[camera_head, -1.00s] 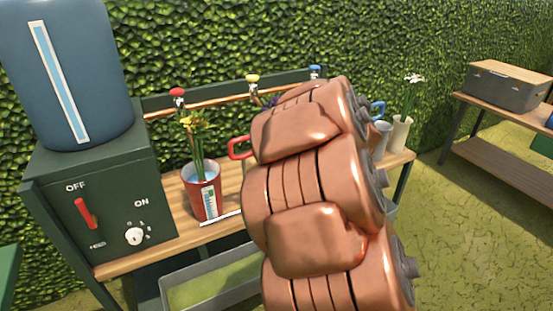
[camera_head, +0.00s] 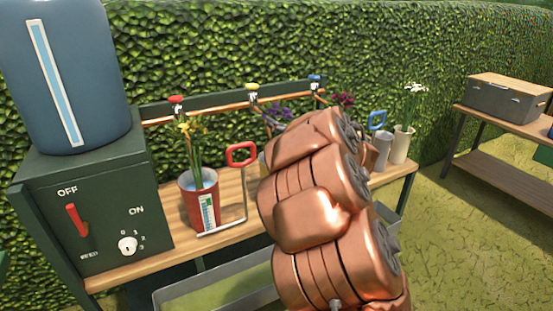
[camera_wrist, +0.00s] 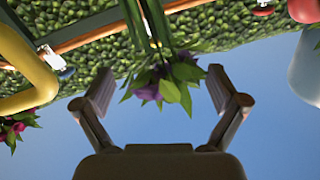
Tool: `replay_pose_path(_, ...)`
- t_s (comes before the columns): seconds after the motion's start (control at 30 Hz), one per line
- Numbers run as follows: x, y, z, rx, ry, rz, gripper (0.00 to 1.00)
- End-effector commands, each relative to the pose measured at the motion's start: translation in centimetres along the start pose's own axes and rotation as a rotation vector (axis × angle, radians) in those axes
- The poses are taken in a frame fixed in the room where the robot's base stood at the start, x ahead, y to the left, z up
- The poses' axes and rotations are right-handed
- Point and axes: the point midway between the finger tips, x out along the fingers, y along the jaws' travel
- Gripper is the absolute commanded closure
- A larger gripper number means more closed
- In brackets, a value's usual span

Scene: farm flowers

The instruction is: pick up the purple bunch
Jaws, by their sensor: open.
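The purple bunch (camera_head: 275,114) shows in the head view above the bench, just left of my copper arm, which hides its lower part. In the wrist view, which looks upside down, the purple blooms (camera_wrist: 150,92) and green leaves hang between the two fingers of my gripper (camera_wrist: 160,92), with stems running up out of the picture. The fingers are spread, with a gap on each side of the bunch. In the head view my gripper is hidden behind my arm.
A red bucket (camera_head: 203,211) with yellow flowers (camera_head: 190,132) stands on the bench left of my arm, by a red handle (camera_head: 241,154). Dark red flowers (camera_head: 342,100), a blue handle (camera_head: 377,120) and a cream vase (camera_head: 402,146) of white flowers stand right. A yellow pipe-like handle (camera_wrist: 30,62) is near.

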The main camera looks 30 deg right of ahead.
Motion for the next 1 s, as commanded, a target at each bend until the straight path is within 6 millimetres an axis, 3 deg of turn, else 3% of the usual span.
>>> replay_pose_path(0.23, 3.0, 0.1, 0.4, 0.0, -0.003, -0.002, 0.04)
replay_pose_path(0.53, 3.6, 0.1, 0.3, 0.0, -0.002, 0.002, 0.04)
replay_pose_path(1.0, 3.5, 0.1, 0.3, 0.0, -0.003, 0.002, 0.52)
